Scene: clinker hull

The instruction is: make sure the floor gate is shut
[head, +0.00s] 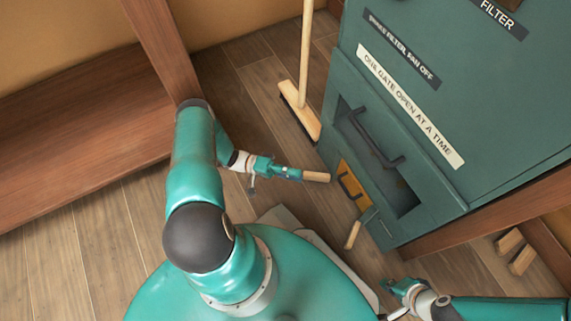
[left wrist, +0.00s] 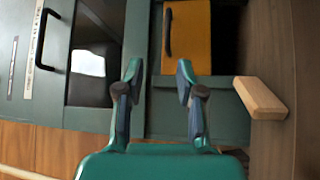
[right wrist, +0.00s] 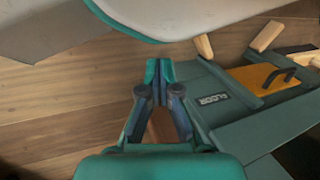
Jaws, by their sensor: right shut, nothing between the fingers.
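The orange floor gate (head: 354,186) sits low on the green cabinet and has a black handle. The left wrist view shows the orange gate (left wrist: 187,40) with a dark gap to its right. The right wrist view shows the orange gate (right wrist: 250,78) beside a green panel with a FLOOR label (right wrist: 212,98). My right gripper (head: 390,287) is shut and empty near the cabinet's lower corner.
A larger recess with a black handle (head: 372,142) lies beside the orange gate. Wooden blocks (head: 353,234) stick out near the gate, one (head: 317,177) by my left gripper. A broom (head: 301,112) stands left of the cabinet. Plank floor (head: 110,240) is free at left.

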